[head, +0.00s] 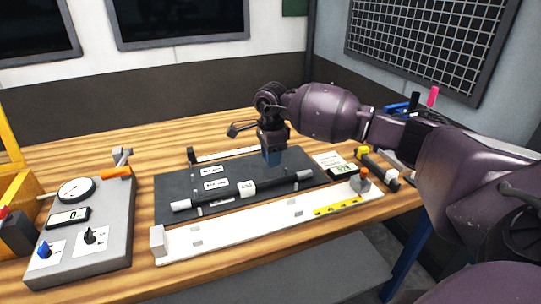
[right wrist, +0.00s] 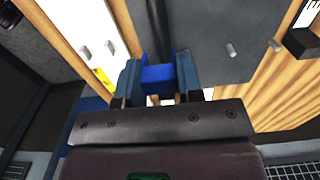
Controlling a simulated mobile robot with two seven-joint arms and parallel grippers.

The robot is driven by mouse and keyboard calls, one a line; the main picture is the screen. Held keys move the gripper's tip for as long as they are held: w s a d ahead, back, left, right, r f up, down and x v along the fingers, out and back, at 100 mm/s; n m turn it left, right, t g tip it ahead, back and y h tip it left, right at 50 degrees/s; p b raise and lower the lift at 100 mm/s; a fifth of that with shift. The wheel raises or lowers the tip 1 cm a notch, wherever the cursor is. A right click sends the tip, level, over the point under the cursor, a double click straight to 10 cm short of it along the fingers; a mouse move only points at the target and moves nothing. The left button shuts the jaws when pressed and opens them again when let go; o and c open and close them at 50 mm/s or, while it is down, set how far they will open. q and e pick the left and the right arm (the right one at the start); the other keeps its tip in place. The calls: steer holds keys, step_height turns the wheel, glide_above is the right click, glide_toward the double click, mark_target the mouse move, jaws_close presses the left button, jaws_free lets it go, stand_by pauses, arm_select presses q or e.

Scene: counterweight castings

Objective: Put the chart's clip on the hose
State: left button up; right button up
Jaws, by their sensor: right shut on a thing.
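My right gripper (head: 272,158) points down above the far part of a dark board (head: 168,190). In the right wrist view it (right wrist: 158,85) is shut on a bright blue clip (right wrist: 158,74), held between its two blue-grey fingers. In the head view the fingers hide most of the clip. The hose (head: 275,183), a dark bar with pale ends, lies across the board nearer the front. A dark length, seemingly the hose (right wrist: 156,22), passes beyond the clip in the right wrist view; I cannot tell whether they touch. A printed card (head: 334,163), possibly the chart, lies right of the board. My left gripper is out of view.
A long white rail (head: 250,226) lies in front of the board. A grey box (head: 88,225) with a dial and knobs stands at left, beside a yellow frame (head: 12,150). Small parts and a dark cylinder (head: 378,166) crowd the right end. The wooden table behind the board is mostly clear.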

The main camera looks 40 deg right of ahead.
mark_target(271, 181)
stand_by(0.3)
steer(key=shift+f, duration=0.2)
steer(key=shift+f+b, duration=1.15)
steer(key=shift+f, duration=1.35)
steer(key=shift+b, duration=0.45)
steer(key=shift+f+b, duration=0.6)
steer(key=shift+f, duration=0.75)
stand_by(0.9)
